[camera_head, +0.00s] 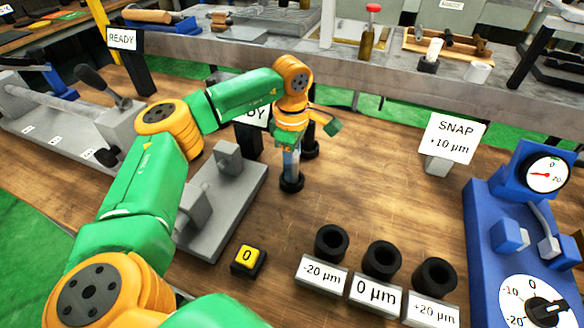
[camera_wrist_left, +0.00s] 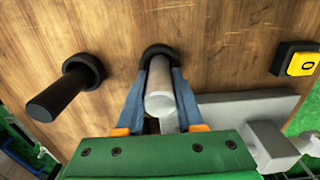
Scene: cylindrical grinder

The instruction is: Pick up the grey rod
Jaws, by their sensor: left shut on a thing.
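The grey rod (camera_wrist_left: 160,88) shows in the left wrist view between the two blue fingers of my left gripper (camera_wrist_left: 153,103). Its far end is at a black ring-shaped holder (camera_wrist_left: 158,51); I cannot tell whether it is seated in it or just clear. In the head view my left gripper (camera_head: 291,160) points down over that black holder (camera_head: 291,183), and the fingers mostly hide the rod. The gripper is shut on the rod. My right gripper is in neither view.
A black rod (camera_wrist_left: 62,95) in its own holder stands close beside the gripper. A grey fixture (camera_head: 240,205) lies left of it, with a yellow 0 button (camera_head: 248,257) in front. Several black rings and a blue gauge stand (camera_head: 482,215) are to the right. The wooden table's middle is clear.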

